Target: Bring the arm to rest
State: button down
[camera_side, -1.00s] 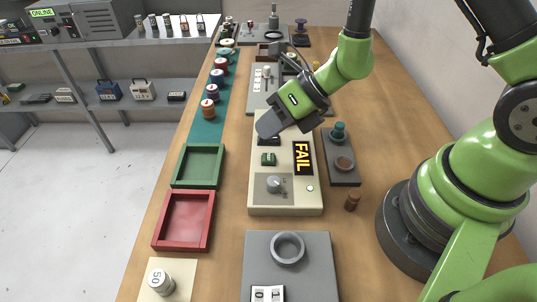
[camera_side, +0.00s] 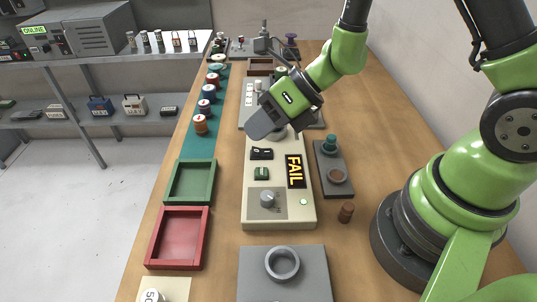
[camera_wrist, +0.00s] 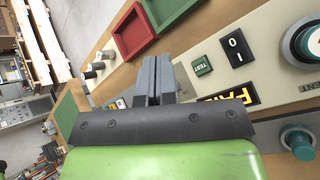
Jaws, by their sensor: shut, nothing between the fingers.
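My gripper (camera_side: 257,125) is shut and empty. It hangs in the air above the far part of the cream test box (camera_side: 281,218), tilted down toward the left. In the wrist view its two grey fingers (camera_wrist: 154,78) lie against each other. In the wrist view the green TEST button (camera_wrist: 202,65) and the rocker switch (camera_wrist: 236,47) lie right of the fingers. The gripper body partly hides the FAIL display there.
Green tray (camera_side: 191,181) and red tray (camera_side: 180,237) stand empty left of the box. Several coils stand on a teal strip (camera_side: 191,145).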

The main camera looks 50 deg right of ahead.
jog(key=s+a+r+n+g, duration=0.1)
jog(key=s+r+n, duration=0.3)
jog(key=r+n, duration=0.4)
jog(key=s+r+n+g, duration=0.1)
jog(key=s+r+n, duration=0.4)
jog(key=n, duration=0.4)
jog(key=s+d+r+n+t+h, duration=0.3)
jog(key=s+d+r+n+h, duration=0.2)
jog(key=d+n, duration=0.3)
jog(key=s+n, duration=0.1)
jog(key=n, duration=0.3)
jog(key=shift+r+h, duration=0.3)
